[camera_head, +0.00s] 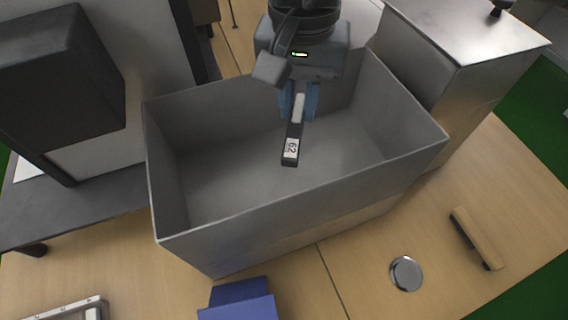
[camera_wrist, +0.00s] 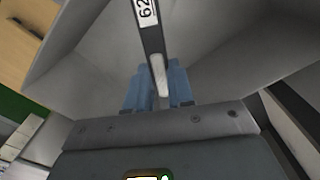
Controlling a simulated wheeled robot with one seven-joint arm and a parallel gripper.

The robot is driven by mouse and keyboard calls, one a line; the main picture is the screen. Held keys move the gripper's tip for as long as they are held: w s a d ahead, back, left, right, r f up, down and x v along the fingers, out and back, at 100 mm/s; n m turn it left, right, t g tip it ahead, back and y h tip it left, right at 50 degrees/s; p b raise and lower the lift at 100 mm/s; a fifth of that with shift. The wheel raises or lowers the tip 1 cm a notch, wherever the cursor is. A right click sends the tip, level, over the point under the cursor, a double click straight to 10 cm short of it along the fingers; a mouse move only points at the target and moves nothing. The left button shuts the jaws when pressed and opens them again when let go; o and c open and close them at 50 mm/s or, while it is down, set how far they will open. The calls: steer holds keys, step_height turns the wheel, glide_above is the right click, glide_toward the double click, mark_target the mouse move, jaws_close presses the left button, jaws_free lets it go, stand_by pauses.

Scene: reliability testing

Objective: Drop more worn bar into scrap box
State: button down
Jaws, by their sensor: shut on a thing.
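My gripper (camera_head: 299,100) is shut on a dark bar (camera_head: 294,131) and holds it over the open grey metal box (camera_head: 165,165). The bar has a white label reading 62 at its far end and a pale worn patch near the fingers. In the wrist view the bar (camera_wrist: 152,40) stands out between the blue fingertips (camera_wrist: 158,85), with the box walls (camera_wrist: 85,30) around it. The box interior that shows is empty. Part of its back wall is hidden behind my gripper.
A closed metal cabinet (camera_head: 490,60) stands right of the box, and a dark block-shaped unit (camera_head: 65,95) stands left. On the wooden table (camera_head: 520,190) lie a brush-like wooden piece (camera_head: 476,238), a round metal disc (camera_head: 406,273) and a blue block (camera_head: 240,300). A metal tray (camera_head: 70,308) is at lower left.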

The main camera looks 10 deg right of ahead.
steer(key=c, duration=0.9)
jaws_free()
step_height(320, 180, up, 8)
steer(key=shift+f+b, duration=0.1)
steer(key=shift+b, duration=0.65)
